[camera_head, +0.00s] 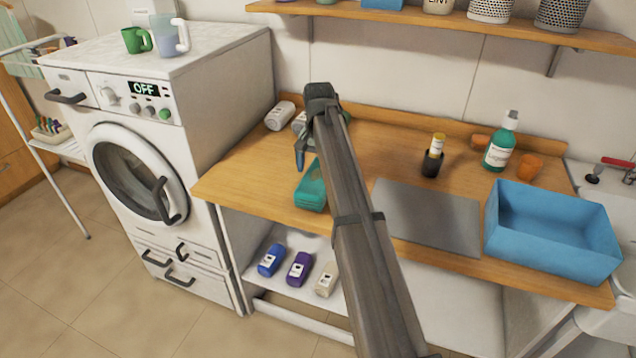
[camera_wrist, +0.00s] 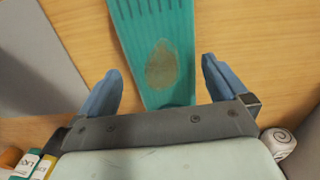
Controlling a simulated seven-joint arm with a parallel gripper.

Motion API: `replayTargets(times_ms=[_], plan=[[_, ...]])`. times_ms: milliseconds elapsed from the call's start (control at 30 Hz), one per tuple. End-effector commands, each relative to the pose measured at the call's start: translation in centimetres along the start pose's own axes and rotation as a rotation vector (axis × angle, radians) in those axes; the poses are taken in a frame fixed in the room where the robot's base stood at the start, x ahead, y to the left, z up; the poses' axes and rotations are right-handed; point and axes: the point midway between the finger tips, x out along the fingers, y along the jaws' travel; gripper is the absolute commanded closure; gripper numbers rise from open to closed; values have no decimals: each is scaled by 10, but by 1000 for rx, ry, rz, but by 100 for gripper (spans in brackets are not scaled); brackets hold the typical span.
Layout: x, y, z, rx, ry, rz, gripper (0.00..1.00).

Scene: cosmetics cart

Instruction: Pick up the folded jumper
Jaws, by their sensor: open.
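The folded jumper (camera_head: 311,188) is a teal bundle lying on the wooden worktop, left of my arm, near the front edge. My arm hides part of it in the head view. In the wrist view the jumper (camera_wrist: 150,25) shows ribbed lines and a brownish oval patch, and runs up out of the picture. My gripper (camera_head: 301,152) is open with blue fingers. In the wrist view my gripper (camera_wrist: 160,72) has one finger on each side of the jumper's near end, with nothing held. I cannot tell the height of the fingers above it.
A grey mat (camera_head: 428,217) and a blue bin (camera_head: 550,235) lie right on the worktop. White rolls (camera_head: 280,115) lie at the back left, beside the washing machine (camera_head: 150,160). A shelf (camera_head: 450,22) hangs above.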

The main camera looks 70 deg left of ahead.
Motion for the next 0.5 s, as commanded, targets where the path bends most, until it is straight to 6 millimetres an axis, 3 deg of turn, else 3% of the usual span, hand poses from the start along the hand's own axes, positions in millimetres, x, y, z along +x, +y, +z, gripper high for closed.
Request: replayTargets(times_ms=[167, 500], plan=[[9, -1, 0, 0, -1, 0, 0], [49, -3, 0, 0, 0, 0, 0]])
